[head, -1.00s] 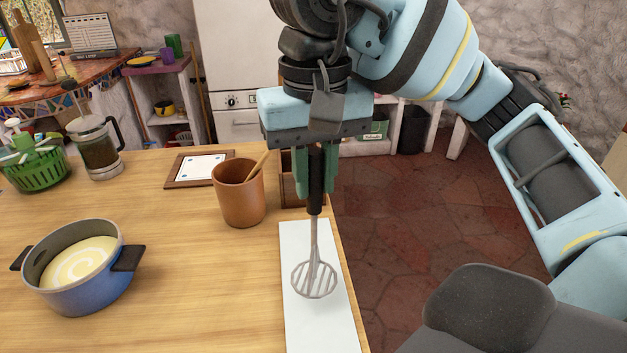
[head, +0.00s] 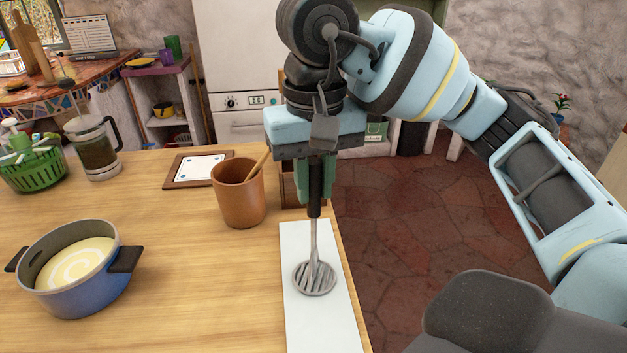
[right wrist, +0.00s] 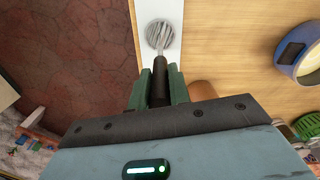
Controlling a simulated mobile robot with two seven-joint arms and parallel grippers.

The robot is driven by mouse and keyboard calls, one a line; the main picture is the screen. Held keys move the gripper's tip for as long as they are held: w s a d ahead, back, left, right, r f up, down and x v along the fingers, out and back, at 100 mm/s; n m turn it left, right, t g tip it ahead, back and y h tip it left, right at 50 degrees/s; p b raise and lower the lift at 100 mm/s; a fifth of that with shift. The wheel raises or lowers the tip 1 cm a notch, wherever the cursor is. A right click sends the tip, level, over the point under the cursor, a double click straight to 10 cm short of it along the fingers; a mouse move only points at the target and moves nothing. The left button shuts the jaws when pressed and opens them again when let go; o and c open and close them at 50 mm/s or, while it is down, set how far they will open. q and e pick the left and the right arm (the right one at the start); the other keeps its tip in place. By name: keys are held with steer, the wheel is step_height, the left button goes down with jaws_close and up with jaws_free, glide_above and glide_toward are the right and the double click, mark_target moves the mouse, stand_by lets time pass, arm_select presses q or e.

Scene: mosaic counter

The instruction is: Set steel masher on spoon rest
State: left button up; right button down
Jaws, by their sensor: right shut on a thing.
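The steel masher (head: 314,278) has a black handle and a round slotted head. My right gripper (head: 315,198) is shut on its black handle, with the head hanging downward. The masher's head (right wrist: 159,36) also shows in the right wrist view, beyond the fingertips (right wrist: 159,78). The spoon rest appears to be the long white slab (head: 321,325) along the counter's right edge. The head is over this slab; I cannot tell whether it touches. The slab also shows in the right wrist view (right wrist: 174,11). My left gripper is not in view.
A brown crock (head: 238,197) with a wooden utensil stands just left of the gripper, with a brown box (head: 287,187) beside it. A blue pot (head: 85,290) is at left. The counter between pot and slab is clear. The floor drops away right of the slab.

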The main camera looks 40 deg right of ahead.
steer(key=shift+f, duration=0.15)
steer(key=c, duration=1.3)
jaws_free()
step_height(320, 180, up, 11)
steer(key=p, duration=0.3)
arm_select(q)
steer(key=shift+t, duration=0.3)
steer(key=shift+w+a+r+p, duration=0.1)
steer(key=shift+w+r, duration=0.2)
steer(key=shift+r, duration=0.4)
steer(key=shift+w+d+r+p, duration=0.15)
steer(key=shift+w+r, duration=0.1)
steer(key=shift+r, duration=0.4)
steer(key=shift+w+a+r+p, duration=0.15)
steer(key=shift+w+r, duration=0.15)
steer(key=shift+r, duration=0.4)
arm_select(e)
steer(key=shift+r, duration=0.7)
